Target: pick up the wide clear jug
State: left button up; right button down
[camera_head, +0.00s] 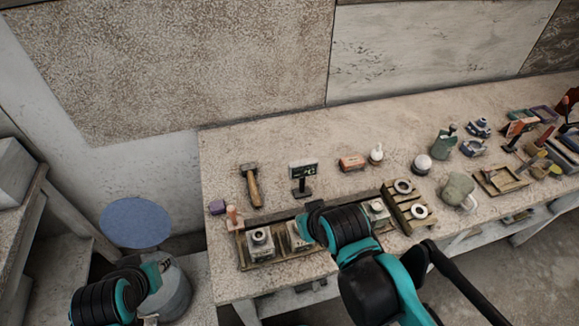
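I cannot pick out a wide clear jug with certainty. A grey-green, rounded jug-like vessel (459,189) stands near the table's front edge, right of the middle. A taller green vessel (445,143) stands behind it. Neither looks clearly transparent. My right arm reaches over the table's front edge, with its dark and teal wrist above a wooden tray (247,263). Its fingers are hidden or too small to make out. My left arm is at the bottom left, off the table, beside a grey rounded container; its fingers cannot be made out either. Nothing is visibly held.
Tools crowd the right end. A blue round seat (136,222) stands left.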

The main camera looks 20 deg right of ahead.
aim_at(458, 187)
jog(key=k+l+z, duration=0.1)
jog(key=z, duration=0.95)
jog(key=i+z, duration=0.1)
jog(key=z, duration=0.95)
jog(key=u, duration=0.5)
jog(key=k+u, duration=0.1)
jog(key=u, duration=0.4)
jog(key=j+u, duration=0.1)
jog(key=u, duration=0.4)
jog(key=k+j+u, duration=0.1)
jog(key=u, duration=0.35)
jog(key=j+u, duration=0.1)
jog(key=u, duration=0.4)
jog(key=j+u, duration=0.1)
jog(key=u, duration=0.4)
jog(key=z, duration=2.9)
jog(key=i+l, duration=0.1)
